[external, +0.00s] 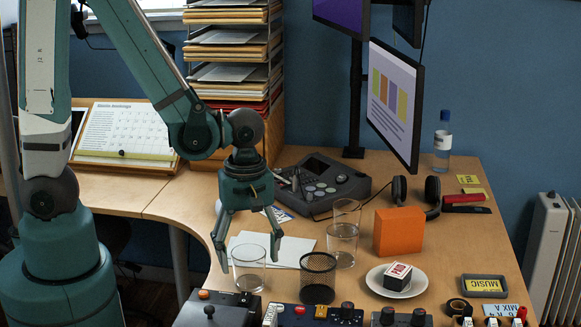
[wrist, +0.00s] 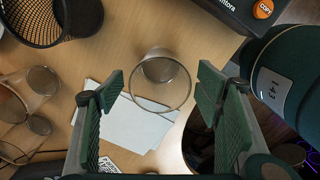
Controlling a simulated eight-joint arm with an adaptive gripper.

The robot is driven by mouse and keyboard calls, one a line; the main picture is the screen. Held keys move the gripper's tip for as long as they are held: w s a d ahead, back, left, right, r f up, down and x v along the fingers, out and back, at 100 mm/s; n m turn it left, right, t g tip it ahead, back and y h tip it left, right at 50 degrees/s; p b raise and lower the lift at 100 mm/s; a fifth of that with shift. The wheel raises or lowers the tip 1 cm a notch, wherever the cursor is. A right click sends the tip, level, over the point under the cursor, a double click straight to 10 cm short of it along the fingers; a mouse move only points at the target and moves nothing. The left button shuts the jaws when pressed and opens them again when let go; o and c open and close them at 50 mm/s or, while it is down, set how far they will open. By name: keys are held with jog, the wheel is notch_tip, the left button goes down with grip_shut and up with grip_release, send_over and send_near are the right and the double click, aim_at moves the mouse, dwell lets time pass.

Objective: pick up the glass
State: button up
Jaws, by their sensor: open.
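A clear, empty-looking glass (external: 249,272) stands upright on the desk, left of the black mesh cup. My gripper (external: 248,258) points down above it, with its two fingers apart. In the external view the fingertips show on either side of the glass rim. In the wrist view the round rim of the glass (wrist: 161,88) lies between the two green-padded fingers, with a gap on both sides. I cannot tell whether the tips are below the rim. More clear glassware (external: 342,240) stands further back, right of the gripper.
The mesh cup (external: 318,280) stands close to the right of the glass. White paper (external: 270,248) lies behind it. A control panel (external: 310,315) lines the front. An orange box (external: 398,230) and a plate (external: 396,283) with a small box are further right. The desk edge curves at left.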

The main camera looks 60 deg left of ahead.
jog(key=shift+f, duration=0.85)
jog(key=c, duration=1.1)
jog(key=shift+r, duration=0.1)
jog(key=shift+c, duration=0.2)
notch_tip(320, 180, up, 10)
jog(key=p, duration=0.3)
